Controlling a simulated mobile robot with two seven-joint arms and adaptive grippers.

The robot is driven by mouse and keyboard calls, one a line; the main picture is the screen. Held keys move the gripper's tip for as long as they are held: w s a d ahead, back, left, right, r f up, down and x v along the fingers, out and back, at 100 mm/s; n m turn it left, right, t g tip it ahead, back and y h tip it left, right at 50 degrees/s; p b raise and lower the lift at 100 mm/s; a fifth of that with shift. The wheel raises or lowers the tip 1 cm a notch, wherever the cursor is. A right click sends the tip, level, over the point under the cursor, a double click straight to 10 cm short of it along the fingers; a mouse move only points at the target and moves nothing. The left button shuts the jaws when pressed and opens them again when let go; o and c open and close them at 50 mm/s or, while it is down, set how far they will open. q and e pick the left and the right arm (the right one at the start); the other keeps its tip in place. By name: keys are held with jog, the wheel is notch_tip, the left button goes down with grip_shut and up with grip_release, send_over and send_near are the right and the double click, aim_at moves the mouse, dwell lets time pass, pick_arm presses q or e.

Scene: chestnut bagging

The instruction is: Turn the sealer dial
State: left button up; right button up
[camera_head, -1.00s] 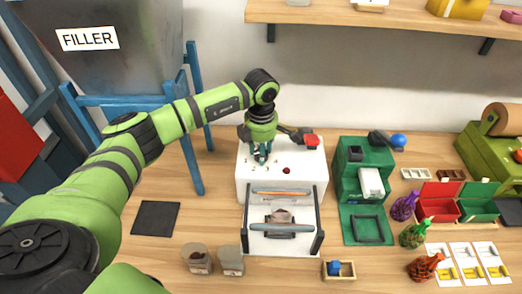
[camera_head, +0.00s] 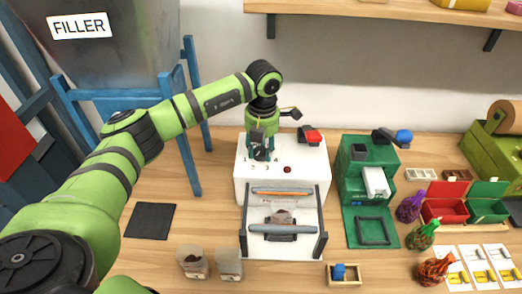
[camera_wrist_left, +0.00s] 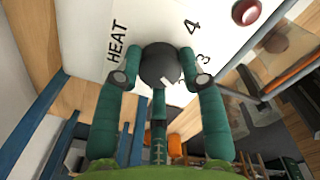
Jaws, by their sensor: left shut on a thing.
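The white sealer (camera_head: 310,185) stands on the table in the middle of the head view. My left gripper (camera_head: 262,155) points down at its top panel. A pale mark shows on the dial's lower edge. The word HEAT (camera_wrist_left: 117,40) and the numbers 4 and 3 (camera_wrist_left: 205,59) are printed around it; another number is partly hidden. A red button (camera_head: 287,169) is right of the dial. My right gripper is not in view.
A red-and-black part (camera_head: 310,135) sits at the sealer's back right. A green machine (camera_head: 368,180) stands close on the right. The blue filler frame (camera_head: 190,130) is on the left.

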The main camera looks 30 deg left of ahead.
aim_at(262, 152)
pick_arm(q)
jog(key=shift+s+f+n, duration=0.15)
jog(key=shift+n, duration=0.45)
jog(key=o, duration=1.2)
jog(key=shift+c, duration=0.2)
jog(key=shift+r, duration=0.45)
notch_tip(262, 152, up, 11)
jog(key=shift+d+r, duration=0.15)
jog(key=shift+d, duration=0.1)
